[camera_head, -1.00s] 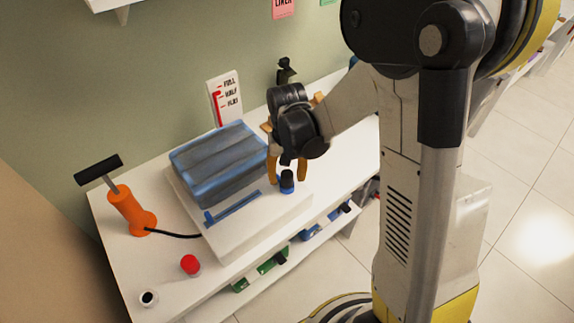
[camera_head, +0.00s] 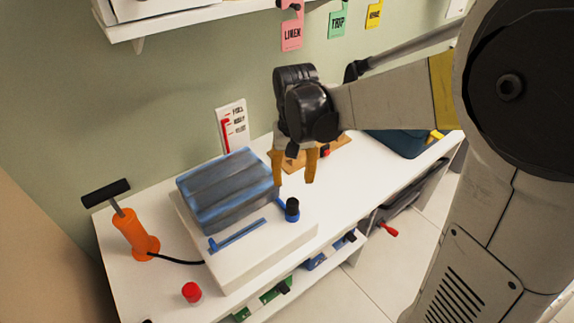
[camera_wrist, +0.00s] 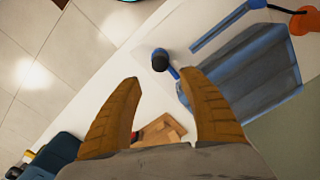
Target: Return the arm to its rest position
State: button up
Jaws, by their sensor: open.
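My gripper (camera_head: 296,168) is open and empty, with its two orange-brown fingers pointing down. In the head view it is above the white shelf top, behind the black-capped knob (camera_head: 292,209) and to the right of the folded blue-grey bag (camera_head: 228,190). In the wrist view the fingers (camera_wrist: 163,105) are spread apart with nothing between them. The knob (camera_wrist: 160,60) and the blue bag (camera_wrist: 250,75) show beyond the fingertips, apart from them. My arm reaches in from the right in the head view.
An orange hand pump (camera_head: 132,235) and a red cap (camera_head: 191,292) stand at the left. A white box (camera_head: 225,275) bears the bag and a blue strip. A wooden board (camera_head: 335,150) and dark blue bin (camera_head: 395,142) are behind. A wall shelf with hanging tags (camera_head: 292,35) is above.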

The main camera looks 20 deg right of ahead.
jog(key=s+r+n+t, duration=0.2)
jog(key=s+r+t, duration=0.5)
jog(key=s, duration=0.5)
jog(key=shift+s, duration=0.35)
